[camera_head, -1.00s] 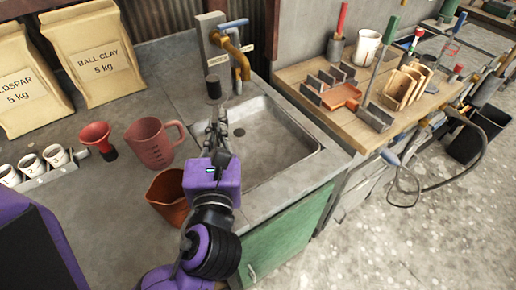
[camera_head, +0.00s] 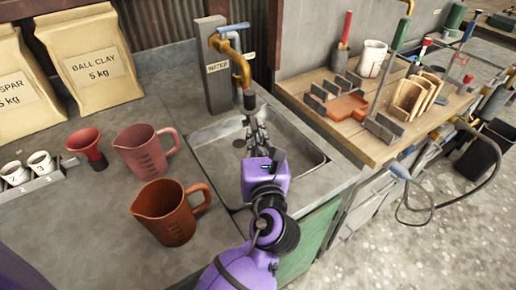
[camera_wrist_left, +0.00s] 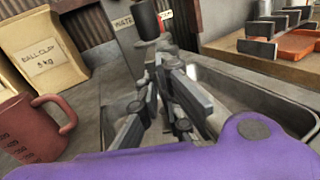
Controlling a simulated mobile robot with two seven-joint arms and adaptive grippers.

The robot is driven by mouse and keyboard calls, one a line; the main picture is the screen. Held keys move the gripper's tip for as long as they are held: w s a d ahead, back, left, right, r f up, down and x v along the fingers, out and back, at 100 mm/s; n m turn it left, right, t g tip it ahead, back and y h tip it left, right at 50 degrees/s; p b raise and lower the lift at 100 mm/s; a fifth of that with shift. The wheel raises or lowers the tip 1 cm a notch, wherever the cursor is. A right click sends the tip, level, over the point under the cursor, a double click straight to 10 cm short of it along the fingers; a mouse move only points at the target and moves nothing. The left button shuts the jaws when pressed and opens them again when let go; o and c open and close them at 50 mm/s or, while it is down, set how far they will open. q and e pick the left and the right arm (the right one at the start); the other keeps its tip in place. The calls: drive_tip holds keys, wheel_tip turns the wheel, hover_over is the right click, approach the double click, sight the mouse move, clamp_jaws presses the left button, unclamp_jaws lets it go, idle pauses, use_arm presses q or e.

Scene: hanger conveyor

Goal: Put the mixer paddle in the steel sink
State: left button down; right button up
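My left gripper (camera_head: 254,128) reaches over the steel sink (camera_head: 312,172), its fingers close together. A dark cylinder, seemingly the handle of the mixer paddle (camera_head: 249,100), stands upright just beyond the fingertips, in front of the tap spout. It also shows at the top of the left wrist view (camera_wrist_left: 147,20), above the fingertips. The gripper appears shut on the paddle's thin part below this handle. The paddle's lower end is hidden, so I cannot tell whether it touches the basin. My right gripper is not in view.
The tap (camera_head: 238,62) stands at the sink's back edge. A brown jug (camera_head: 168,216) and a pink jug (camera_head: 141,154) stand left of the sink, near my arm. A red funnel (camera_head: 87,145) is further left. A wooden bench (camera_head: 345,130) with tools is on the right.

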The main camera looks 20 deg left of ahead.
use_arm(q)
drive_tip(key=f, duration=0.1)
drive_tip(key=w+f+b, duration=0.1)
drive_tip(key=f, duration=0.1)
drive_tip(key=shift+d+f, duration=0.15)
drive_tip(key=shift+d, duration=0.05)
drive_tip(key=shift+s+f, duration=0.1)
drive_tip(key=shift+f, duration=0.15)
